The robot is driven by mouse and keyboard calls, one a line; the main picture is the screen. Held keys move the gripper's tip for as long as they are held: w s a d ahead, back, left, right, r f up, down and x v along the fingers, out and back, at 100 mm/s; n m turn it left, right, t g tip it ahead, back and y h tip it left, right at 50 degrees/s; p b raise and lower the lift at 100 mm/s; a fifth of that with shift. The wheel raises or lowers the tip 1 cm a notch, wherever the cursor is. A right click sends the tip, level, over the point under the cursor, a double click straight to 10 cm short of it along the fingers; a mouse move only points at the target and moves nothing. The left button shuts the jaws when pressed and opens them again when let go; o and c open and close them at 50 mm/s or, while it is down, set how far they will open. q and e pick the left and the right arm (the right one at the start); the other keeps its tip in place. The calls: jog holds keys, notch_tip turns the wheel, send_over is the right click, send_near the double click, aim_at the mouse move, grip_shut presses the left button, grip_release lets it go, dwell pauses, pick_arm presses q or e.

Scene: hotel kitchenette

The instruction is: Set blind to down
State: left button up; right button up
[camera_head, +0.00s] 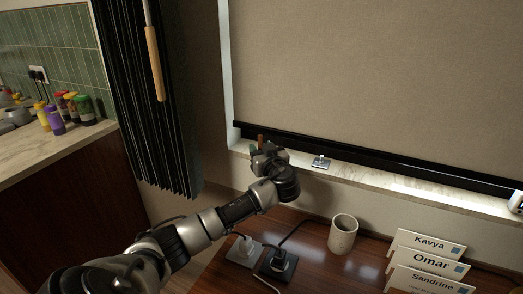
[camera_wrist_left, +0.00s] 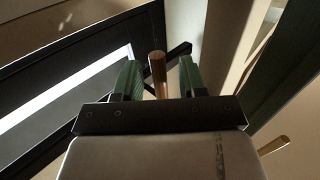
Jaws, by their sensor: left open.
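The beige roller blind (camera_head: 375,70) covers most of the window; its black bottom bar (camera_head: 390,161) hangs low, close to the windowsill. My left gripper (camera_head: 260,143) is at the left end of this bar. In the left wrist view my left gripper (camera_wrist_left: 158,80) is open, with a green finger on each side of a short wooden handle (camera_wrist_left: 157,68). The handle stands between the fingers with room on both sides. A black frame or bar (camera_wrist_left: 70,85) with a bright strip lies behind it. My right gripper is not in view.
A dark pleated curtain (camera_head: 150,110) with a wooden-handled wand (camera_head: 154,62) hangs left of the window. Below are a wooden desk (camera_head: 320,265), a cup (camera_head: 342,234), name cards (camera_head: 430,262) and black and white plugs (camera_head: 278,264). A small metal fitting (camera_head: 321,162) sits on the sill.

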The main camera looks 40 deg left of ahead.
aim_at(261, 138)
pick_arm(q)
jog(key=shift+r, duration=0.15)
notch_tip(261, 138, up, 3)
jog(key=shift+r+b, duration=0.2)
jog(key=shift+b, duration=0.15)
jog(key=w+d+r+b, duration=0.1)
jog(key=d+r, duration=0.6)
jog(key=d, duration=0.4)
jog(key=shift+w+d+r, duration=0.15)
jog(key=shift+w+d, duration=0.1)
jog(key=shift+w, duration=0.15)
